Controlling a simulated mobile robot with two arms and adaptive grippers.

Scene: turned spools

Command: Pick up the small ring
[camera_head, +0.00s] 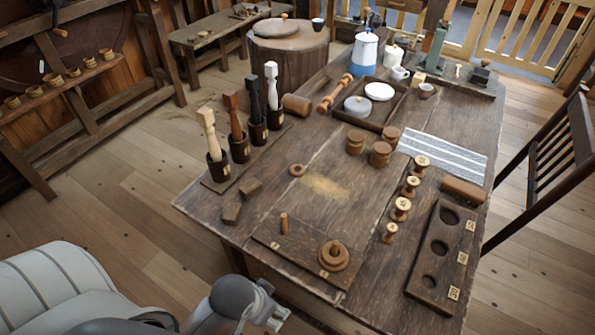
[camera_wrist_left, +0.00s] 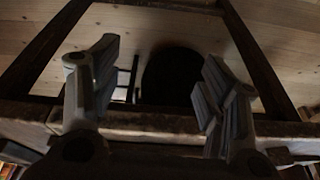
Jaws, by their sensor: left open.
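The small ring (camera_head: 298,170) is a little brown wooden ring. It lies flat on the dark wooden table (camera_head: 340,160), left of a patch of pale sawdust. My left gripper (camera_head: 272,318) is below the table's front edge in the head view, well apart from the ring. In the left wrist view its two fingers (camera_wrist_left: 160,90) are spread with nothing between them. The ring does not show in the left wrist view. My right gripper is not in view.
A board (camera_head: 300,252) with a short peg (camera_head: 284,223) and stacked larger rings (camera_head: 333,257) lies near the front edge. Two small blocks (camera_head: 231,213) lie left of it. Tools stand in dark cups (camera_head: 219,166) behind. Spools (camera_head: 400,209) and a holed board (camera_head: 440,255) are right.

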